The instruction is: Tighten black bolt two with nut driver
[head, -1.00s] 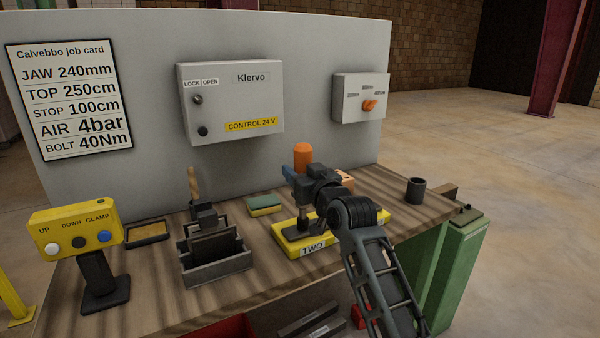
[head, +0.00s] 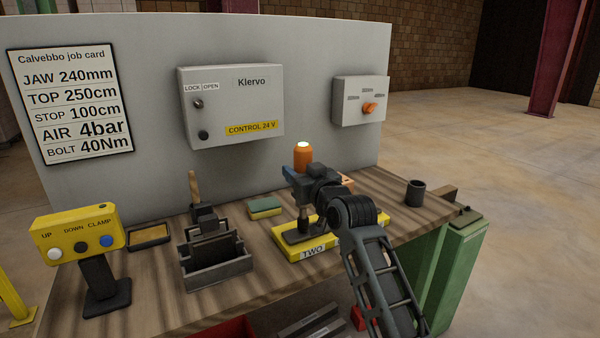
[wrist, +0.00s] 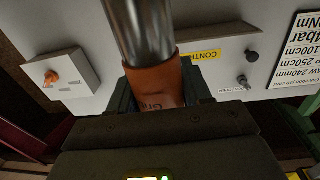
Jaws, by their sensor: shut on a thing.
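My gripper (head: 300,182) is shut on the orange nut driver (head: 303,156), which stands upright over the yellow base on the bench. The top of the driver's handle is lit pale yellow. Its metal shaft (head: 303,215) goes down toward a dark block (head: 299,236) on the base, beside the label TWO (head: 312,251). In the wrist view, the driver's orange sleeve (wrist: 155,84) sits between my jaws, with the shiny shaft (wrist: 138,30) beyond it. Black bolt two cannot be made out; the shaft's tip and my arm hide that area.
A grey vise-like fixture (head: 215,262) and a yellow button box (head: 78,235) stand to the left. A green-yellow sponge (head: 265,207) lies behind, and a dark cup (head: 415,192) stands at the right. The grey panel (head: 300,50) rises behind the bench.

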